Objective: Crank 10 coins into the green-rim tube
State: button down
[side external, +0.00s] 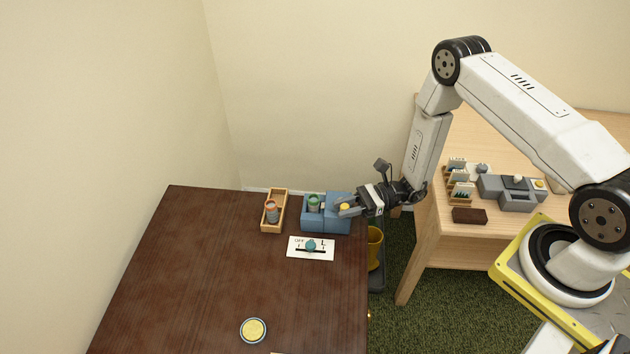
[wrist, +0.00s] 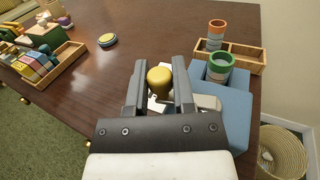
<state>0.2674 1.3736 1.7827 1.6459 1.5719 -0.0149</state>
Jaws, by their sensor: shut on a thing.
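A blue coin machine (side external: 326,226) stands at the back right corner of the dark table. The green-rim tube (side external: 314,202) stands upright in it; in the wrist view the tube (wrist: 220,68) is right of my jaws, and its contents cannot be made out. My gripper (side external: 348,208) is at the machine's right side, its fingers on either side of the yellow crank knob (wrist: 160,79). It is shut on this knob. An orange-rim tube (side external: 271,211) stands in a wooden tray (side external: 280,222) left of the machine; it also shows in the wrist view (wrist: 216,30).
A white OFF switch plate (side external: 311,248) with a teal knob lies in front of the machine. A round yellow-topped piece (side external: 253,330) sits near the front. The middle of the dark table (side external: 200,270) is clear. A light wood table (side external: 430,225) with grey devices stands right.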

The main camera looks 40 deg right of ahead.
jog(key=shift+d+g, duration=0.1)
jog(key=shift+g, duration=0.2)
jog(key=shift+s+d+n+g+h, duration=0.1)
jog(key=shift+d+n+g+h, duration=0.55)
jog(key=shift+n+g, duration=1.85)
jog(key=shift+w+d+n+g+h, duration=0.1)
jog(key=shift+d+n+g+h, duration=0.55)
jog(key=shift+n+g, duration=1.8)
jog(key=shift+s+d+n+g+h, duration=0.1)
jog(key=shift+d+n+g+h, duration=0.6)
jog(key=shift+g, duration=3.05)
jog(key=shift+d+n, duration=0.15)
jog(key=shift+n, duration=0.4)
jog(key=shift+c, duration=2.3)
grip_release()
jog(key=shift+r, duration=0.1)
